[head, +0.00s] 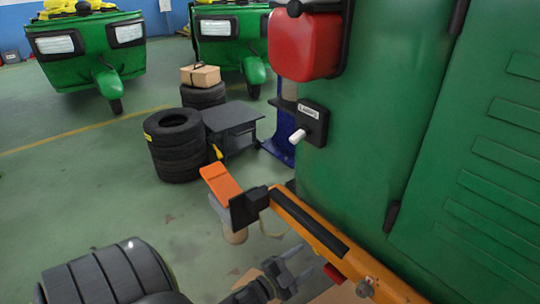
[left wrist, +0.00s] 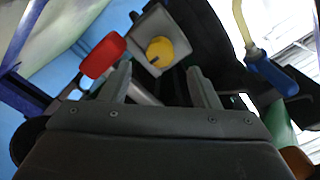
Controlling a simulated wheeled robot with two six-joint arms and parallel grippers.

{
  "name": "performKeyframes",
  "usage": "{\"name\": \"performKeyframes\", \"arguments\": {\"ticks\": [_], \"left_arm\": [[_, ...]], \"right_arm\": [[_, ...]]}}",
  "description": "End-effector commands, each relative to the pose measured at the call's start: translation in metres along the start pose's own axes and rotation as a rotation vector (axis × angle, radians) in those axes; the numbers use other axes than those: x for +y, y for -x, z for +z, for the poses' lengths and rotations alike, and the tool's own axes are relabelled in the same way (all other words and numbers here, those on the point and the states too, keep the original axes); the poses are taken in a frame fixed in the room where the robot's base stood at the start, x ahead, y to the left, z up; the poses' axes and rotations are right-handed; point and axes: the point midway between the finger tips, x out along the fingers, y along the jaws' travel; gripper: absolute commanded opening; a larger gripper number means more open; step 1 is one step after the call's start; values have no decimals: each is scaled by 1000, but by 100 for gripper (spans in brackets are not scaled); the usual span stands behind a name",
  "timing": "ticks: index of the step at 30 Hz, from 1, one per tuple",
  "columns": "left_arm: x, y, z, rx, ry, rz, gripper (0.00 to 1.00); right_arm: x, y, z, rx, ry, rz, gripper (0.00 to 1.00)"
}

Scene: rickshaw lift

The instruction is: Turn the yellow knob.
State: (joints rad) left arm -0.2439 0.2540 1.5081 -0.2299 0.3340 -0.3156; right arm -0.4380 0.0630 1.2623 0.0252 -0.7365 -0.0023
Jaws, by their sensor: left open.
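The yellow knob (left wrist: 160,50) is a round disc on a light grey box (left wrist: 150,28) in the left wrist view. It lies beyond the fingertips, roughly between their lines and apart from them. My left gripper (left wrist: 162,78) is open with nothing between its fingers. In the head view my left gripper (head: 297,274) is low in the middle, below the orange bar. I cannot make out the yellow knob in the head view. My right gripper is in neither view.
An orange bar (head: 300,222) and a green vehicle body (head: 375,150) stand close to my left gripper. In the wrist view a red part (left wrist: 103,55) and a blue handle (left wrist: 270,73) flank the knob. Stacked tyres (head: 175,145) stand farther back; open floor lies left.

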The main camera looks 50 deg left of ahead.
Motion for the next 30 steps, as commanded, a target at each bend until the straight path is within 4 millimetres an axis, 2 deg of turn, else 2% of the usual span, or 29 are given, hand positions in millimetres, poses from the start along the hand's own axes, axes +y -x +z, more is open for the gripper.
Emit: {"name": "performKeyframes", "arguments": {"ticks": [1, 9, 15, 21, 30], "left_arm": [[0, 14, 1, -4, -1, 2, 56], [1, 75, 1, -4, 0, 2, 56], [0, 106, 0, -1, -1, 1, 56], [0, 117, 0, 1, 0, 0, 56], [0, 117, 0, 1, 0, -1, 56]], "right_arm": [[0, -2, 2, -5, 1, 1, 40], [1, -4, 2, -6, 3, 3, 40], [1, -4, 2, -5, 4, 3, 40], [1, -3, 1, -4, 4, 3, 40], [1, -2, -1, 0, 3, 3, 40]]}}
